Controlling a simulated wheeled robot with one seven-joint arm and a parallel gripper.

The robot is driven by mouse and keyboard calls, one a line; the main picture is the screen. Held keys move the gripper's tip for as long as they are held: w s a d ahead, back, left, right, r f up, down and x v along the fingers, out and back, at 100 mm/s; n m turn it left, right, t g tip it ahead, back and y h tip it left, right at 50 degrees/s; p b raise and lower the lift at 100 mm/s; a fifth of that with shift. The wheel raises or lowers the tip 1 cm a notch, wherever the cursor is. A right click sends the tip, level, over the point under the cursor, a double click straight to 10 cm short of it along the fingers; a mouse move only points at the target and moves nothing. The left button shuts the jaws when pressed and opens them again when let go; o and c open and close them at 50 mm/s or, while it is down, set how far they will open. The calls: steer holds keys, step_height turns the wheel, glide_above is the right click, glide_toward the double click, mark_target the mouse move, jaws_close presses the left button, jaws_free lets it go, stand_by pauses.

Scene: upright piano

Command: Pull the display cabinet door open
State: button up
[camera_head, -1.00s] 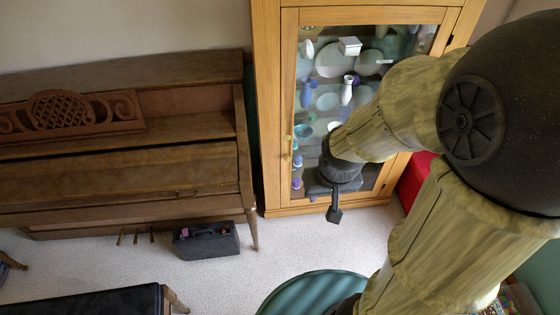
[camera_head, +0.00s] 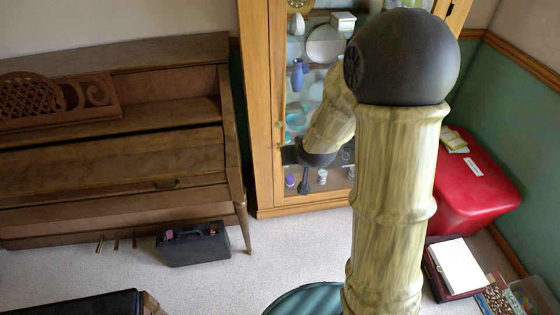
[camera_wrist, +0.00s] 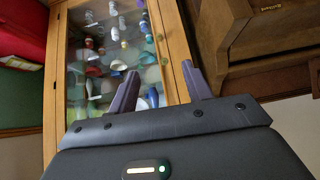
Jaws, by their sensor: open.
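The display cabinet (camera_head: 262,180) is a tall wooden case with a glass door (camera_head: 300,105), which looks shut. Dishes and vases show behind the glass. A small brass handle (camera_head: 279,126) sits on the door's left stile. My gripper (camera_head: 288,156) is in front of that stile, just below the handle, partly hidden by my own wrist. In the wrist view my gripper (camera_wrist: 161,76) is open, its two fingers apart with nothing between them. The cabinet's wooden stile (camera_wrist: 174,55) lies beyond the fingers, and the glass door (camera_wrist: 112,45) is on its left. Contact cannot be told.
An upright piano (camera_head: 110,160) stands left of the cabinet, with a dark case (camera_head: 193,245) on the carpet before it. A red stool (camera_head: 475,185) and boxes are at the right. A green round seat (camera_head: 310,298) is at the front. Carpet before the cabinet is clear.

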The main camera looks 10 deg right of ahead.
steer(key=w+f+t+b, duration=0.3)
steer(key=w+f+b, duration=0.2)
steer(key=f+b, duration=0.3)
steer(key=w+f+m+t+b, duration=0.1)
steer(key=w+f+t+b, duration=0.2)
steer(key=f, duration=0.9)
steer(key=w+f+m+t+b, duration=0.1)
steer(key=w+f+t+b, duration=0.3)
steer(key=w+f+b, duration=0.5)
steer(key=f+b, duration=0.2)
steer(key=b, duration=0.3)
steer(key=shift+d, duration=0.4)
steer(key=shift+r, duration=0.1)
steer(key=shift+w+b, duration=2.4)
steer(key=shift+w, duration=6.3)
jaws_close()
